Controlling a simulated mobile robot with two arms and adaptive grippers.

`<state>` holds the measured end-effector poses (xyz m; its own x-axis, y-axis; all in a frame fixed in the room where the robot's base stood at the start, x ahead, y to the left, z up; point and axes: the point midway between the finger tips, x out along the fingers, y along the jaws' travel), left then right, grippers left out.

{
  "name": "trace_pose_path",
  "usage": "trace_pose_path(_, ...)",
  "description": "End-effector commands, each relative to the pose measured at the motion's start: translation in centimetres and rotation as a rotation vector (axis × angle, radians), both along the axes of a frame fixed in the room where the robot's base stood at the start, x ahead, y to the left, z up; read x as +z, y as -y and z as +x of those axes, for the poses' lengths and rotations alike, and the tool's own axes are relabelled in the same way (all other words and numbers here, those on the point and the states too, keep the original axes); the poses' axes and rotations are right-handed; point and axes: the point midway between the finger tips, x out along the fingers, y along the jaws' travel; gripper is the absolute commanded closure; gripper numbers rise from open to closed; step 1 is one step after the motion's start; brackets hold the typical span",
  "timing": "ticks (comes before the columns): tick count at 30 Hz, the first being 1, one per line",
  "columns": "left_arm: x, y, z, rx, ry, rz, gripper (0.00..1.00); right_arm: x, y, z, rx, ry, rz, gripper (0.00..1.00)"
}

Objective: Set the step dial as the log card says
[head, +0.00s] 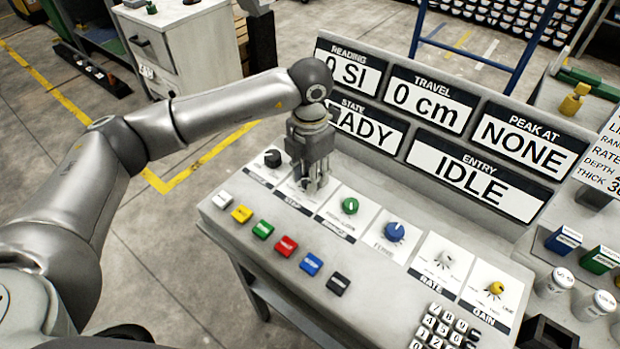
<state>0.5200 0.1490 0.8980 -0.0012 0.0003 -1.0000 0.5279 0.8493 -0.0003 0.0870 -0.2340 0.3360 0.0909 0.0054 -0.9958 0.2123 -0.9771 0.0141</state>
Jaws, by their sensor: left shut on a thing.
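My left gripper (311,186) reaches down onto the control panel and is shut on the step dial, the second knob from the left. The fingers hide the dial itself, so its pointer setting cannot be read. Part of its white label plate (292,205) shows below the fingers. A white card (603,160) with printed lines, perhaps the log card, stands at the right edge and is cut off. "RATE", "DEPTH" and "THICK" can be read on it, but the values are cut off. My right gripper is not in view.
Beside the gripper are a black knob (272,158) and a green knob (350,205); a blue knob (394,231) is farther right. Coloured buttons (286,246) line the front. Displays behind read "0 cm" (428,100), "NONE" and "IDLE" (475,177). A keypad (440,328) is at lower right.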

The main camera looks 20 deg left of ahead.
Motion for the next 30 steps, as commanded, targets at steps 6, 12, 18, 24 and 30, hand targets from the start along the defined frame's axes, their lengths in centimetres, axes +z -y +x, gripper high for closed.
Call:
trace_pose_path(6, 0.1, 0.0, 0.13, -0.055, 0.005, -0.001, 0.93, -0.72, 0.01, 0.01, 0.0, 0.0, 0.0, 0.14)
trace_pose_path(12, 0.19, 0.0, 0.13, -0.07, 0.005, -0.001, 0.93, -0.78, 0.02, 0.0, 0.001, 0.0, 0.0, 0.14)
trace_pose_path(18, 0.22, 0.0, 0.13, -0.07, 0.005, -0.001, 0.93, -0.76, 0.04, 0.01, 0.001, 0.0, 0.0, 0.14)
trace_pose_path(24, 0.19, 0.0, 0.11, -0.069, 0.004, 0.0, 0.56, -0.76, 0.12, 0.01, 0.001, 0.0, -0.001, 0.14)
trace_pose_path(30, 0.1, 0.0, 0.06, -0.069, 0.002, 0.0, 0.47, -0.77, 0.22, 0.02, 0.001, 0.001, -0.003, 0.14)
